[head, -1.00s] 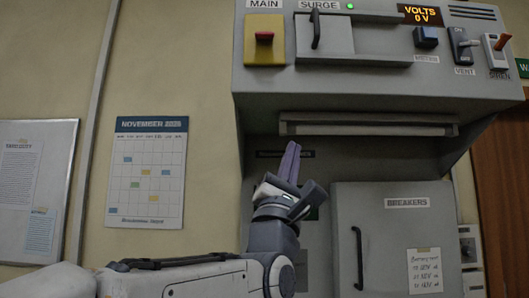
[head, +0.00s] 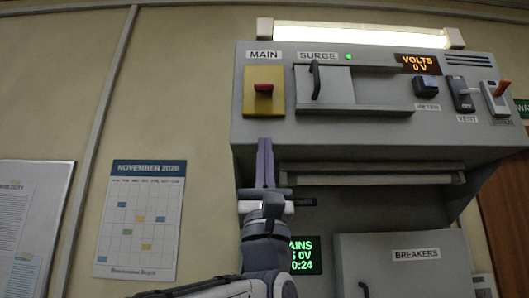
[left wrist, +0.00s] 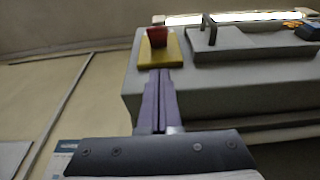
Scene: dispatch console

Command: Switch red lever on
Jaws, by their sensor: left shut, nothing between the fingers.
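The red lever (head: 263,88) sits on a yellow plate (head: 264,107) under the MAIN label, at the left end of the console's upper panel. In the left wrist view the red lever (left wrist: 157,37) shows above the fingertips, on its yellow plate (left wrist: 173,52). My left gripper (head: 265,142) is shut and empty, its purple fingers pointing up just below the yellow plate. In the left wrist view the closed fingers (left wrist: 158,76) reach the plate's lower edge; I cannot tell if they touch it. My right gripper is not in view.
Right of the lever is the SURGE cover with its black handle (head: 316,80). Further right are the VOLTS display (head: 417,64) reading 0 V, a blue METER switch (head: 426,87) and two more switches. The panel's underside overhangs a recess and the BREAKERS door (head: 400,268).

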